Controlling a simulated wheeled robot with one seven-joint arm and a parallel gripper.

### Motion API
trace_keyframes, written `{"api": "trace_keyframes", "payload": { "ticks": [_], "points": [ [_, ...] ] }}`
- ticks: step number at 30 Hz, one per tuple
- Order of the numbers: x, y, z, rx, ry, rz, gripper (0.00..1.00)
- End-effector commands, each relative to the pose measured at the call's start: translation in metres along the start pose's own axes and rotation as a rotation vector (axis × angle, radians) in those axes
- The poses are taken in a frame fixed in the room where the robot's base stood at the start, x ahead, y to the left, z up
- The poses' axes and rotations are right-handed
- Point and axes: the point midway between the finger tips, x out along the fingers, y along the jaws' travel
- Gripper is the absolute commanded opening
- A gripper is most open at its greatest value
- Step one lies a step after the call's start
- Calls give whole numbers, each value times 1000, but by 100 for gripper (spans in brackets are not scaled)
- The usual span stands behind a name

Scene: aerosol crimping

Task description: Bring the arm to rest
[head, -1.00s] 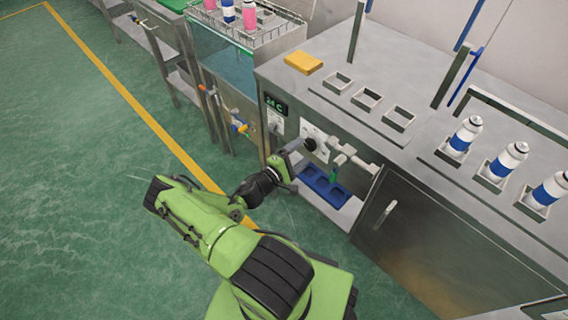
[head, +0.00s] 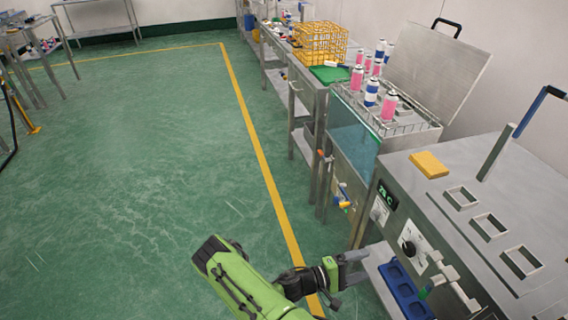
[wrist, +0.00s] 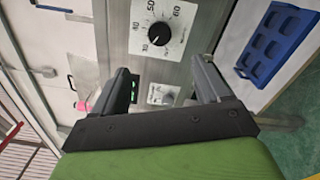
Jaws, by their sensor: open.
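My gripper (head: 354,267) is at the lower middle of the head view, at the end of my green arm. It is in front of the steel machine's front panel, near a black dial (head: 409,248). In the wrist view my gripper (wrist: 165,85) has its two dark fingers spread wide with nothing between them. The dial (wrist: 159,34) shows beyond the fingers, on a white plate with numbers. A smaller knob (wrist: 163,95) shows between them. The fingers look clear of the panel in the wrist view.
A blue tray with recesses (head: 400,290) lies on a low shelf right of my gripper. A water bath (head: 355,130) holds pink and blue-white cans (head: 389,105). A yellow block (head: 429,164) lies on the machine top (head: 410,190). The green floor (head: 140,180) at left is open.

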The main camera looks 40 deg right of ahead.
Motion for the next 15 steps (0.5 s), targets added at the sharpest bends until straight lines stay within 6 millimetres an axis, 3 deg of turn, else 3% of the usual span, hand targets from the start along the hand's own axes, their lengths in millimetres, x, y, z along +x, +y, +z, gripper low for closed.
{"api": "trace_keyframes", "payload": {
  "ticks": [8,11,15],
  "points": [
    [-6,7,-1,27,-11,-40,75],
    [-27,26,-1,100,-41,-174,75],
    [-72,62,2,207,-65,-440,75]
  ]
}}
